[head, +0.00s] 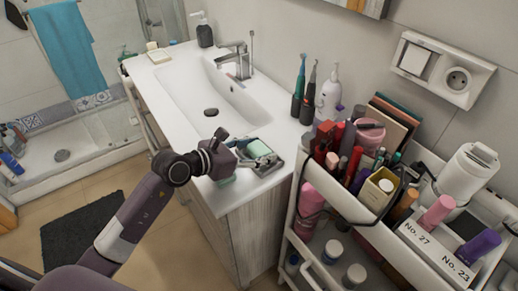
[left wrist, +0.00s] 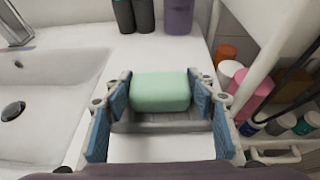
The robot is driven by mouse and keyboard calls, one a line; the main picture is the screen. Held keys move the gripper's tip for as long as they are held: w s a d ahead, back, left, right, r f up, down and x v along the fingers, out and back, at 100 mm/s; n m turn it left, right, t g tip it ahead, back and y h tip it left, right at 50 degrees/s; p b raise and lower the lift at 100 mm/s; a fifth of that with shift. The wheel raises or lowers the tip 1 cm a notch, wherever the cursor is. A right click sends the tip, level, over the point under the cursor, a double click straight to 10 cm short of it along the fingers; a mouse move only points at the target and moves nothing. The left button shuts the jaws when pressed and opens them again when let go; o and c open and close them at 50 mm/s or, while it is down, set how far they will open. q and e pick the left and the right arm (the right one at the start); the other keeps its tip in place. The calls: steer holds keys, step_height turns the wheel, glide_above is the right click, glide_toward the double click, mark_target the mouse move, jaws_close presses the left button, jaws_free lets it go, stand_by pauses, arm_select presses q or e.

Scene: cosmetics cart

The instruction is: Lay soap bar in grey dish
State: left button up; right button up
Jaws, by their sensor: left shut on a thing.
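The pale green soap bar (left wrist: 160,91) is between the blue-padded fingers of my left gripper (left wrist: 158,96), which is shut on it. In the head view the soap (head: 258,149) shows at the near right corner of the white counter, with the left gripper (head: 262,160) around it. The grey dish (left wrist: 160,126) shows just below the soap in the left wrist view, its ridged front part bare. The soap covers its far part, and I cannot tell whether the soap touches it. In the head view the gripper largely hides the dish. My right gripper is not in view.
A sink basin (head: 215,88) lies left of the gripper. Two dark toothbrush holders (head: 302,104) and a white pump bottle (head: 329,94) stand behind it. A crowded cosmetics cart (head: 312,222) stands close on the right. The counter's front edge is near the gripper.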

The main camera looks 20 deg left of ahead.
arm_select(q)
steer(key=shift+f, duration=0.15)
steer(key=o, duration=0.9)
steer(key=shift+o, duration=0.2)
steer(key=shift+r, duration=0.2)
steer(key=shift+s+a, duration=0.2)
steer(key=shift+s, duration=0.05)
steer(key=b+v, duration=0.2)
steer(key=v, duration=0.8)
steer(key=shift+s+a+r, duration=0.1)
steer(key=shift+s, duration=0.1)
steer(key=shift+s+a+r, duration=0.2)
steer(key=shift+s+r, duration=0.05)
steer(key=shift+s, duration=0.1)
